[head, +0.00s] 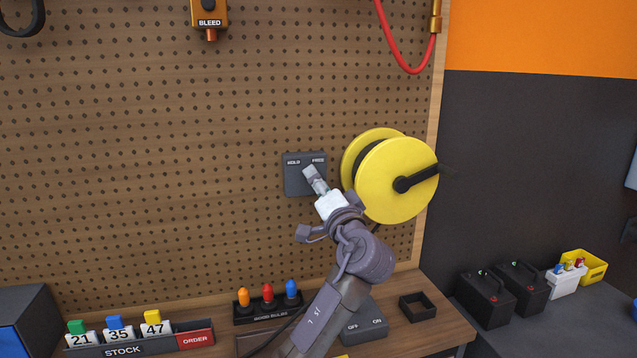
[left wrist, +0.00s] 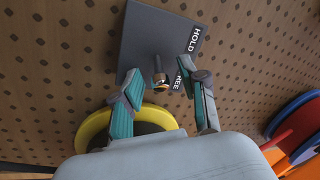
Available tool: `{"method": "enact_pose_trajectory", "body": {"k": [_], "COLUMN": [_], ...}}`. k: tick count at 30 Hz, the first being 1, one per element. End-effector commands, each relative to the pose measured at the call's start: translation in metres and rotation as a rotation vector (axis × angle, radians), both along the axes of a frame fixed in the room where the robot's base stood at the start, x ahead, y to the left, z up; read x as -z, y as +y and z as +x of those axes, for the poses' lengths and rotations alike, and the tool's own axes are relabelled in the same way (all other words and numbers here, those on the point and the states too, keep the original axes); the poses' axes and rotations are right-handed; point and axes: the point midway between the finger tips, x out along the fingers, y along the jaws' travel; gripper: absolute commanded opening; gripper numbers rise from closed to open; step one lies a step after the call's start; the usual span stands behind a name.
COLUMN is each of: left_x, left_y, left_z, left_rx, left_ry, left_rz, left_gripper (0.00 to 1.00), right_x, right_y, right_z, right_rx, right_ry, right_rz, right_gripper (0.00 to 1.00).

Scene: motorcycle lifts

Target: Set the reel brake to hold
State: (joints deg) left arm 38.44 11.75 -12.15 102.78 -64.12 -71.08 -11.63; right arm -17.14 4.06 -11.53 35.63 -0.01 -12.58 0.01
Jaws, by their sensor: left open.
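The reel brake is a dark grey plate (head: 291,183) on the pegboard, marked HOLD at left and FREE at right. In the left wrist view the plate (left wrist: 150,35) carries a small dark lever with a gold ring (left wrist: 160,80). The lever's ringed end lies on the FREE side. My left gripper (head: 311,174) is in front of the plate and hides the lever in the head view. In the left wrist view its open fingers (left wrist: 165,88) stand on either side of the lever; contact is not clear. My right gripper is not in view.
The yellow reel (head: 385,190) with a black crank (head: 415,180) sits close to the right of the plate. Below are a bench with indicator bulbs (head: 267,297), a stock rack (head: 130,345) and an ON/OFF box (head: 365,325). The pegboard left of the plate is clear.

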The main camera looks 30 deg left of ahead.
Motion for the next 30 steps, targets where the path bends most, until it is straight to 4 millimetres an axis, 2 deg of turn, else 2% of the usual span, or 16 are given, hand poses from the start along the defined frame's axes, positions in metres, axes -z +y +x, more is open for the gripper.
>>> {"method": "enact_pose_trajectory", "body": {"k": [2, 10, 22, 30], "left_x": [0.000, 0.000, 0.000, -0.002], "left_y": [0.000, 0.000, 0.000, 0.003], "left_z": [0.000, 0.000, -0.002, -0.009], "left_rx": [0.000, 0.000, 0.037, 0.197], "left_ry": [0.000, 0.000, 0.001, 0.001], "left_rz": [0.000, 0.000, -0.001, -0.001], "left_gripper": [0.43, 0.00, 0.00, 0.00], "right_x": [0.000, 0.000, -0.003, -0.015], "right_y": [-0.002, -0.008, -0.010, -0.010], "right_z": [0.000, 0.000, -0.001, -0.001], "right_rx": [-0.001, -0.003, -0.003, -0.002], "right_ry": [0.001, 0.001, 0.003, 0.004], "right_rz": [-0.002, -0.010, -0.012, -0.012], "right_gripper": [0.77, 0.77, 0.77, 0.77]}}
